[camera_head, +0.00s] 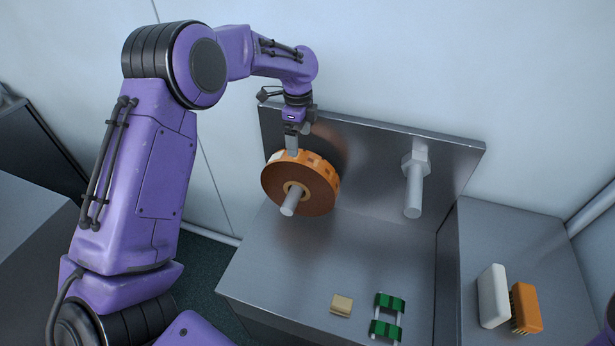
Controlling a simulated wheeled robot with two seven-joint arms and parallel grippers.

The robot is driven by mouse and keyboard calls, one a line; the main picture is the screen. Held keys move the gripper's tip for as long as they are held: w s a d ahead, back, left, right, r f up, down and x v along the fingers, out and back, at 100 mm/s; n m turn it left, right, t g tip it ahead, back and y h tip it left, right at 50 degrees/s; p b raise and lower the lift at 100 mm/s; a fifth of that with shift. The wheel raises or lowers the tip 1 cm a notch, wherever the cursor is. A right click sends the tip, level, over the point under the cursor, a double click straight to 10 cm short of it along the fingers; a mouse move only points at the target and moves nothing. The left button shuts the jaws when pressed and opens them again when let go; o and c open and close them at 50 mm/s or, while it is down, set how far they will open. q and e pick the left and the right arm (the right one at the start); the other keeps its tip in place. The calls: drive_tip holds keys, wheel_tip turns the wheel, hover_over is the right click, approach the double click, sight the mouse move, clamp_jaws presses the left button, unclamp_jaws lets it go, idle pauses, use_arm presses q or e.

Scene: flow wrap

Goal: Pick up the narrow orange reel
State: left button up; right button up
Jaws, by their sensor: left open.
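The narrow orange reel (318,196) sits on the left metal peg (291,200) of the upright steel panel, its brown round face toward me. The peg's end pokes out through the reel's hub. My left gripper (291,152) points down at the reel's top edge. Its jaws are open, with a finger in front of the upper rim. I cannot tell whether it touches the reel. The far finger is mostly hidden. My right gripper is not in view.
A bare second peg (413,196) sticks out to the right. On the steel surface lie a small tan block (342,305) and a green-and-white frame-like part (390,301). A white block (493,296) and an orange brush-like block (526,307) stand on the right surface. The steel deck's middle is clear.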

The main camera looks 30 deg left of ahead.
sight(300, 160)
use_arm(q)
wheel_tip(300, 160, down, 9)
drive_tip(key=shift+w+a+f+p, duration=0.1)
drive_tip(key=shift+w+p, duration=0.05)
drive_tip(key=shift+p, duration=1)
drive_tip(key=shift+a+f, duration=0.1)
drive_tip(key=shift+f, duration=0.2)
drive_tip(key=c, duration=1.4)
